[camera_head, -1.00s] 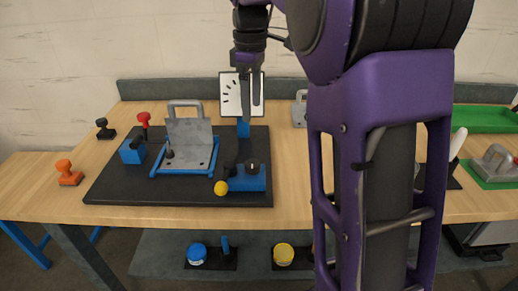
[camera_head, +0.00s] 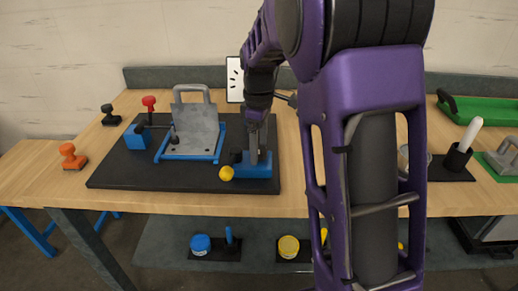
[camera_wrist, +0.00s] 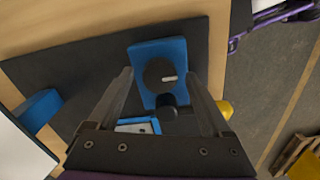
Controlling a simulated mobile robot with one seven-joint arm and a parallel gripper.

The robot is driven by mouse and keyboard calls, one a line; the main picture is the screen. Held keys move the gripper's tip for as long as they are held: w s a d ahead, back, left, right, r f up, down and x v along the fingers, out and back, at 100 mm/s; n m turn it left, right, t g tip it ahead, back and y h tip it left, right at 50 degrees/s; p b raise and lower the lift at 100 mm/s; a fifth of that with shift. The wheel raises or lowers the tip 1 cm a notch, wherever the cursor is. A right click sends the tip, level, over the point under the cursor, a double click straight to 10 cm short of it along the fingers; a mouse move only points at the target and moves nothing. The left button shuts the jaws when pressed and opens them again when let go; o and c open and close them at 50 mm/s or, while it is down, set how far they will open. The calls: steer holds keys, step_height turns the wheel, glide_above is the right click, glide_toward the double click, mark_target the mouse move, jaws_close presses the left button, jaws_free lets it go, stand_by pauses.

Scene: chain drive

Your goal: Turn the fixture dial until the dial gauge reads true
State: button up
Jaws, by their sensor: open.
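The fixture dial (camera_wrist: 159,76) is a round black knob with a white mark, on top of a blue block (camera_wrist: 172,48) in the wrist view. The blue block (camera_head: 258,172) also shows at the right front of the dark plate in the head view. My gripper (camera_wrist: 160,84) is open, pointing down, with one finger on each side of the dial; I cannot tell whether either touches it. In the head view my gripper (camera_head: 259,152) hides the dial. The dial gauge (camera_head: 234,80) is a white panel with black marks behind; my arm covers much of it, and its needle is hidden.
A grey hinged plate with a handle (camera_head: 193,127) stands in a blue frame left of the block. A yellow ball (camera_head: 226,173) is at the block's front left. A red-topped clamp (camera_head: 149,102) and an orange stamp-like piece (camera_head: 69,155) are farther left.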

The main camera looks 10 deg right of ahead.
steer(key=shift+f, duration=0.2)
jaws_close()
stand_by(0.4)
steer(key=shift+r+m+p, duration=0.1)
steer(key=shift+m+p, duration=0.2)
steer(key=shift+m, duration=0.1)
steer(key=m+p, duration=0.1)
steer(key=m, duration=0.1)
steer(key=shift+m+p, duration=0.35)
steer(key=shift+m, duration=0.05)
steer(key=shift+m+p, duration=0.9)
steer(key=shift+m, duration=1.3)
